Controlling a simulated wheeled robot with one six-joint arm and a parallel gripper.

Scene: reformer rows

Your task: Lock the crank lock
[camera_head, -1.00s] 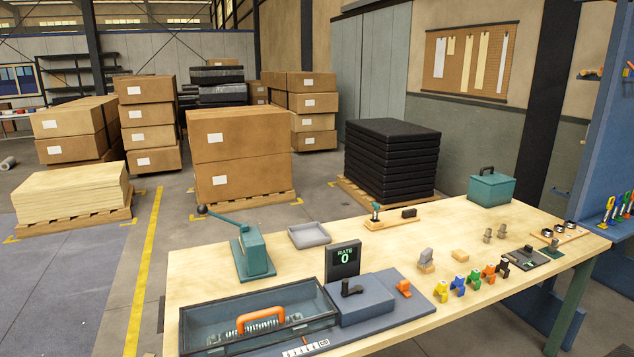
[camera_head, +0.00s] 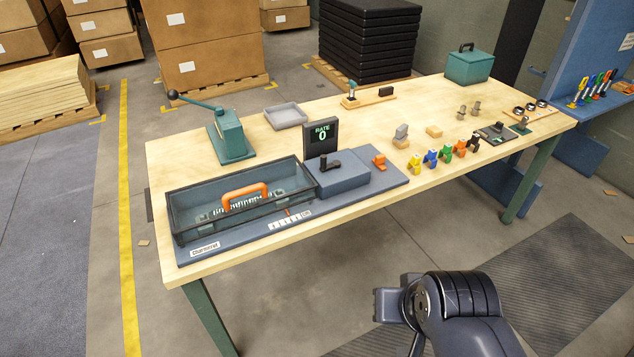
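A grey-blue machine base lies on the wooden table. Its raised box (camera_head: 343,181) carries a black crank handle (camera_head: 330,165) on top. A small orange piece (camera_head: 380,162), perhaps the crank lock, sits on the base right of the box; its lock state is too small to tell. Left of the box is a dark-framed clear-sided bin with a spring and an orange handle (camera_head: 246,196). A display (camera_head: 321,138) behind the box reads RATE 0. A dark arm part of mine shows at the bottom right, apart from the table. I make out no gripper fingers.
A green lever press (camera_head: 230,135) and grey tray (camera_head: 286,116) stand behind the machine. Several coloured clips stand right of it, with a teal box (camera_head: 469,66) at the far right. Open floor lies before the table; a blue rack (camera_head: 585,75) stands at right.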

